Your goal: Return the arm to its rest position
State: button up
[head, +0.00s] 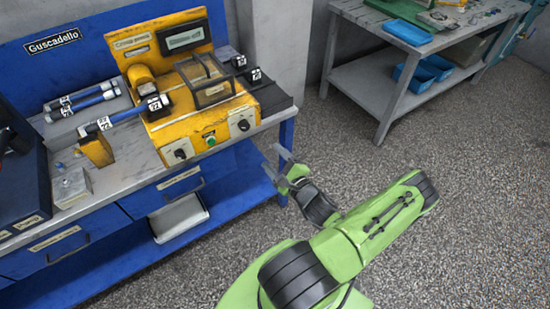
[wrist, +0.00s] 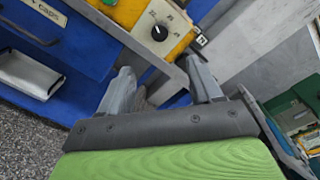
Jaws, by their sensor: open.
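My gripper (head: 278,167) is at the end of my green arm, just off the right front corner of the blue workbench in the head view. Its two grey fingers are spread apart with nothing between them. In the wrist view my gripper (wrist: 160,85) shows both fingers open, pointing toward the bench's front edge and the yellow machine's dial. The arm reaches over the floor from the bottom of the head view, bent at the elbow on the right.
The yellow machine (head: 205,115) stands on the workbench (head: 130,165), with several blue-handled tools to its left. A grey side table (head: 350,75) with blue trays (head: 425,68) stands at the back right. Speckled floor (head: 460,190) is clear on the right.

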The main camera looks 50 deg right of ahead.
dwell(0.5)
jog(key=w+a+r+n+g+y, duration=0.1)
jog(key=a+r+n+g+y, duration=0.1)
jog(key=a+n+g+y, duration=0.35)
jog(key=w+a+r+n+g+y+p, duration=0.1)
jog(key=a+r+n+g+y, duration=0.15)
jog(key=a+n, duration=0.6)
jog(key=w+a+r+n+g+y, duration=0.1)
jog(key=a+r+n+g+y, duration=0.2)
jog(key=a+n, duration=0.4)
jog(key=s+a+r+n+h, duration=0.2)
jog(key=s+r+n+h, duration=0.1)
jog(key=s+r, duration=0.4)
jog(key=s+a+r+n+h+p, duration=0.1)
jog(key=s+a+r+n+h, duration=0.2)
jog(key=r, duration=0.8)
jog(key=s+n, duration=0.2)
jog(key=s, duration=0.2)
jog(key=shift+r+p, duration=0.3)
jog(key=shift+w, duration=0.1)
